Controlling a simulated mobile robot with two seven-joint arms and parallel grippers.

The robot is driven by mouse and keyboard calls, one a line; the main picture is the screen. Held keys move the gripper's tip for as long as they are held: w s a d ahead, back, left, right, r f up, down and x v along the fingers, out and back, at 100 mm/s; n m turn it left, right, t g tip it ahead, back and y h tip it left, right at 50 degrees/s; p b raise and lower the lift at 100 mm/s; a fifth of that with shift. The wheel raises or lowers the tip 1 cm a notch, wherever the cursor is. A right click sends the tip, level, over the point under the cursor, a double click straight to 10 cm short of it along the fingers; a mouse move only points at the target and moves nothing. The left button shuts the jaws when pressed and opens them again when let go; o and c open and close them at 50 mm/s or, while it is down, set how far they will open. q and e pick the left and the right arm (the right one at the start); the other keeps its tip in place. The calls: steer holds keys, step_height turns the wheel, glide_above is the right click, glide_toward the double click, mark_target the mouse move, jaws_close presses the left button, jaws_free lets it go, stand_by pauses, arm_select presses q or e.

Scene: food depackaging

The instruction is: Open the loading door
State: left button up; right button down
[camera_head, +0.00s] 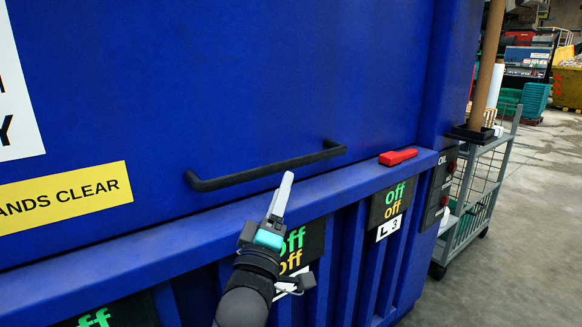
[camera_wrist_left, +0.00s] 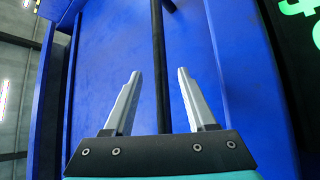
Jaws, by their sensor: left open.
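The loading door (camera_head: 230,80) is a large blue panel that looks closed, with its lower edge at a blue ledge. A black bar handle (camera_head: 265,168) runs across its lower part. My left gripper (camera_head: 287,178) is just below the middle of the handle. In the left wrist view the gripper (camera_wrist_left: 158,75) is open, with its two grey fingers apart. The black handle (camera_wrist_left: 160,70) runs lengthwise between the fingers in that view, and neither finger visibly touches it. How far the handle is from the fingertips is hard to tell. My right gripper is not in view.
A red block (camera_head: 398,157) lies on the blue ledge (camera_head: 340,187) right of the handle. Panels with "off" signs (camera_head: 390,203) sit below the ledge. A grey wire cart (camera_head: 478,190) stands at the right. The concrete floor (camera_head: 530,220) beside it is clear.

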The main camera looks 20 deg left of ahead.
mark_target(291, 164)
arm_select(q)
steer(key=b+x, duration=0.1)
steer(key=x, duration=0.7)
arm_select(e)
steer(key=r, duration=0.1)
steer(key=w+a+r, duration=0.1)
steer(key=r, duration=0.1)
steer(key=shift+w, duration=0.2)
arm_select(q)
jaws_close()
stand_by(1.0)
